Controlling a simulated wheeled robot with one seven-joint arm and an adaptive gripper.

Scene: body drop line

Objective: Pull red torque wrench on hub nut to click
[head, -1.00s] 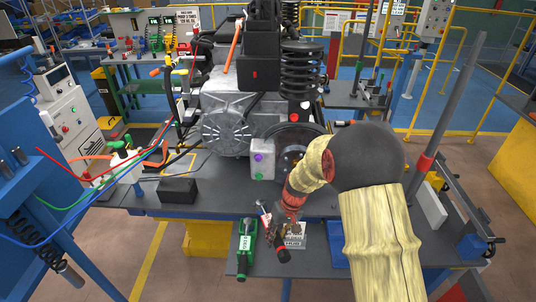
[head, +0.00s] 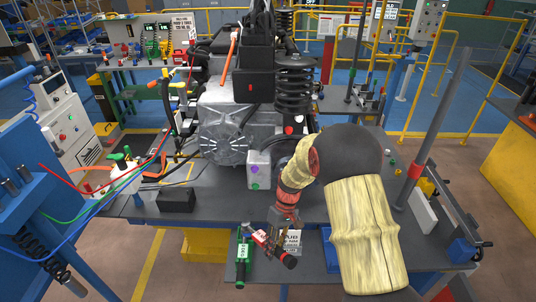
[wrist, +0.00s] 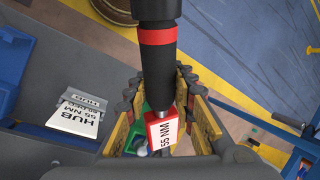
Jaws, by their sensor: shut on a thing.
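My gripper (head: 284,232) is low over the front shelf in the head view, its fingers partly covered by the arm. It is shut on the red torque wrench (head: 260,236), whose black grip (head: 289,261) points down and to the right. In the wrist view the red body with a white "55 NM" label (wrist: 161,131) lies between the yellow finger pads of my gripper (wrist: 165,128), and the black handle with a red ring runs toward the top. The hub is mostly hidden behind my arm, and the hub nut cannot be made out. The wrench appears apart from the hub.
A green wrench (head: 242,257) lies on the shelf just left of the red one. A white hub card (head: 291,241) stands behind my gripper; it also shows in the wrist view (wrist: 80,116). A grey box with buttons (head: 258,170) stands behind. A grey post (head: 433,135) rises at right.

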